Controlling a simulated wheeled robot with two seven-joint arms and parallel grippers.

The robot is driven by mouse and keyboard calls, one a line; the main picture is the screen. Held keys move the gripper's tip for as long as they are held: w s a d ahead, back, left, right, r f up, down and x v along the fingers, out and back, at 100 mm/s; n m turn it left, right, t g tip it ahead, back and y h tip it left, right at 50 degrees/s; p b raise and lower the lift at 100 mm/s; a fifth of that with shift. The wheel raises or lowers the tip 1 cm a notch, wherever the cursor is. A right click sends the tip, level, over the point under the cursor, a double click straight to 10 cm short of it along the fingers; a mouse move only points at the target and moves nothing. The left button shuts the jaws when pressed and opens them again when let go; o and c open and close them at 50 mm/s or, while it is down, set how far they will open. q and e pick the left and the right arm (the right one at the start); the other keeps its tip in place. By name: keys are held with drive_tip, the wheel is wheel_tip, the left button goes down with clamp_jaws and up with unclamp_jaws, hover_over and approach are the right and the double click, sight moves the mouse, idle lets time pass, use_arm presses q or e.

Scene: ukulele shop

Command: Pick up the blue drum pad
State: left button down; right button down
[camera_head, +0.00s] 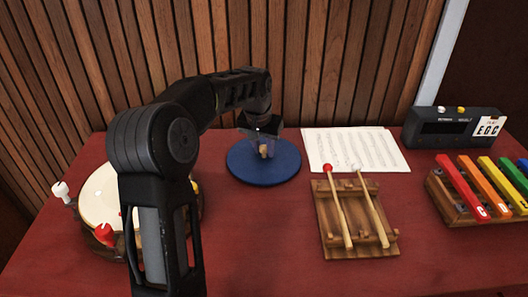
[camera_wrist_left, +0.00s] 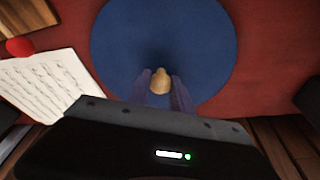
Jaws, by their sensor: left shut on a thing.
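The blue drum pad (camera_head: 284,165) is a flat round disc on the red table, left of the sheet music. A small tan knob (camera_head: 264,152) stands at its middle. My left gripper (camera_head: 263,150) reaches down over the pad, and its fingers are shut on the knob. In the left wrist view the blue disc (camera_wrist_left: 165,40) fills the upper middle, with the tan knob (camera_wrist_left: 160,80) between the fingertips of my gripper (camera_wrist_left: 161,88). I cannot tell whether the pad is touching the table. My right gripper is in neither view.
Sheet music (camera_head: 355,150) lies right of the pad. In front of it is a wooden rack (camera_head: 352,238) with two mallets. A dark electronic device (camera_head: 450,128) and a coloured xylophone (camera_head: 478,190) stand at right. A drum (camera_head: 101,200) stands left, partly behind my arm.

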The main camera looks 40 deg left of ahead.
sight(264, 147)
use_arm(q)
wheel_tip(264, 147, up, 10)
drive_tip(key=shift+f+p, duration=0.1)
drive_tip(key=shift+p, duration=0.6)
drive_tip(key=shift+f, duration=0.1)
